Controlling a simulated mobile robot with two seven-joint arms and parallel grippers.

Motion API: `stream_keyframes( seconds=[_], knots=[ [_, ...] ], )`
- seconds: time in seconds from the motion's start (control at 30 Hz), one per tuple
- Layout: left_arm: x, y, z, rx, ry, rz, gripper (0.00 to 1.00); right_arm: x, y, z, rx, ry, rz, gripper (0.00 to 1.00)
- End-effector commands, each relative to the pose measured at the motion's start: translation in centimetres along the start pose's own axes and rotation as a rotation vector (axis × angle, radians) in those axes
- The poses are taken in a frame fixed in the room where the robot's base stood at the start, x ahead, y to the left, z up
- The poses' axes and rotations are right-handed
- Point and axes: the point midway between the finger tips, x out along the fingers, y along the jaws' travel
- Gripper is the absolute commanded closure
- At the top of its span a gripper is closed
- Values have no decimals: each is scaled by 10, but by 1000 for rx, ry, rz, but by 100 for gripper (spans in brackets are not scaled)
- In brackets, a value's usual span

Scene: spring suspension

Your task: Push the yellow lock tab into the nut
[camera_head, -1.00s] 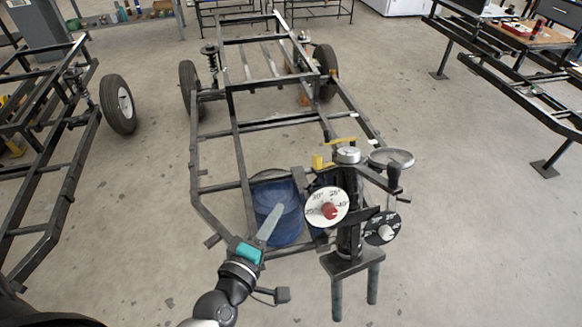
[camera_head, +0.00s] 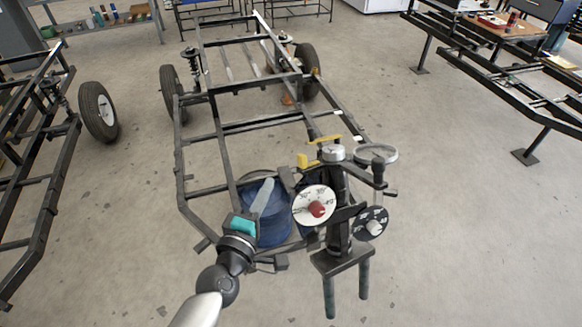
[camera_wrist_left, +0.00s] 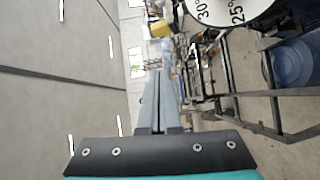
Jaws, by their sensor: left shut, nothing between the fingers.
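A small yellow block (camera_head: 302,160), which looks like the lock tab, sits at the left of the upright suspension fixture (camera_head: 338,205). A thin yellow bar (camera_head: 324,140) lies just behind it. The nut cannot be told apart clearly; a silver round cap (camera_head: 333,152) tops the fixture. My left gripper (camera_head: 268,182) is shut and empty, left of the white dial and below the yellow block, apart from it. In the left wrist view, the shut fingers (camera_wrist_left: 158,75) point toward the background, and a yellow piece (camera_wrist_left: 161,29) shows beyond their tips. My right gripper is not in view.
A white dial (camera_head: 314,205) with a red knob and a black dial (camera_head: 370,223) face me on the fixture. A round metal dish (camera_head: 376,154) is at its right. A blue drum (camera_head: 272,232) stands behind my left gripper. The fixture joins a dark vehicle frame (camera_head: 229,157).

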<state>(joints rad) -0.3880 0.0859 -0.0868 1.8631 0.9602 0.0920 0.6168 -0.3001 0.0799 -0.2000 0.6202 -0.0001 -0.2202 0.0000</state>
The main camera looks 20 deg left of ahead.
Motion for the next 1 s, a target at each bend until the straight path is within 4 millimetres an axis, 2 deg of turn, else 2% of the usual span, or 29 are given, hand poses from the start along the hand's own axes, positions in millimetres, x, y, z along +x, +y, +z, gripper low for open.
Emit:
stream_keyframes(
  seconds=[0.1, 0.33, 0.5, 0.7, 1.0],
  knots=[
    [21, 1, 0, -2, 1, 3, 100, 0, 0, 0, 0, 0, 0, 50],
    [55, 1, 0, -1, 0, 2, 100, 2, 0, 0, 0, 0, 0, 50],
    [72, 0, 20, -3, 0, 0, 100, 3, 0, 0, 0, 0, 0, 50],
    [80, 0, 28, 0, 0, 0, 100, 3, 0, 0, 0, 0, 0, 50],
    [80, 0, 29, 1, 0, 0, 100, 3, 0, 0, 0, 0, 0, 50]
  ],
)
